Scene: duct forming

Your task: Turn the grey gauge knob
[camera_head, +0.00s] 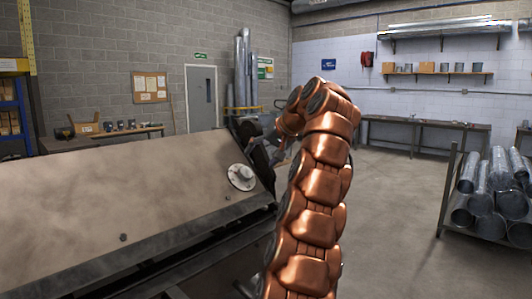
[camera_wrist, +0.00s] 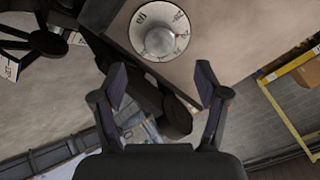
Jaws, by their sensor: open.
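The grey gauge knob (camera_wrist: 160,42) sits at the centre of a white round dial with markings, near the top of the wrist view. In the head view the knob (camera_head: 241,172) shows small on the right end of a large sloped metal panel. My gripper (camera_wrist: 161,82) is open and empty, its two dark fingers spread apart. In the wrist picture the knob lies above and between the fingertips, and no contact shows. In the head view my copper-coloured arm reaches away from me, and the gripper is largely hidden behind it.
The sloped panel (camera_head: 120,195) belongs to a large machine filling the left. A dark wheel with spokes (camera_wrist: 30,40) is at the wrist view's upper left. A rack of metal ducts (camera_head: 490,195) stands at right. Open floor (camera_head: 400,220) lies between my arm and the rack.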

